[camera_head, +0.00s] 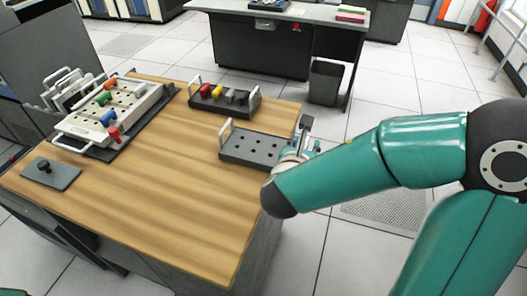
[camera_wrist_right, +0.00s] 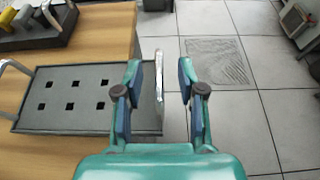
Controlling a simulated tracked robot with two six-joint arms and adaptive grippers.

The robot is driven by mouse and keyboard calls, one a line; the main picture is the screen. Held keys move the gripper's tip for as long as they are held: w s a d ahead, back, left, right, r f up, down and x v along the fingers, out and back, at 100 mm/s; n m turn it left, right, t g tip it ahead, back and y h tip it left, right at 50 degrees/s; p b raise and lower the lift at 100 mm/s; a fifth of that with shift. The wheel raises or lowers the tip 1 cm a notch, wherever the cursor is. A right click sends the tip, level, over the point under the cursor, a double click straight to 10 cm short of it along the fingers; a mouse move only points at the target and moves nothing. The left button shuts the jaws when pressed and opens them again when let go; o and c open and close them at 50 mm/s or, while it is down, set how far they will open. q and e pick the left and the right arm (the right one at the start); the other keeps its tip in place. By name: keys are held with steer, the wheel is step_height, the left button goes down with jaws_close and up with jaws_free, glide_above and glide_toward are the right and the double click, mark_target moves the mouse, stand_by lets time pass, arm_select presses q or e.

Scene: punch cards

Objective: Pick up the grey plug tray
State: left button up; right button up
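A grey tray (camera_head: 247,147) with several square holes and no plugs in it lies on the right part of the wooden table. It has upright handles at both ends. In the right wrist view the tray (camera_wrist_right: 72,118) lies to the left, with its right handle (camera_wrist_right: 159,90) standing between my fingers. My right gripper (camera_head: 303,140) is at the tray's right end. Its fingers (camera_wrist_right: 160,84) are open on either side of the handle, with gaps showing. My left gripper is not in view.
A dark tray with coloured plugs (camera_head: 224,100) stands behind the grey tray. A white panel (camera_head: 115,115) with coloured plugs and a dark plate (camera_head: 50,174) with a black knob are at the left. The table (camera_head: 175,190) is bare in the middle; its right edge is close to my gripper.

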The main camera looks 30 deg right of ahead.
mark_target(307, 140)
steer(key=x, duration=0.4)
steer(key=shift+w+f, duration=0.15)
steer(key=shift+f, duration=0.2)
jaws_close()
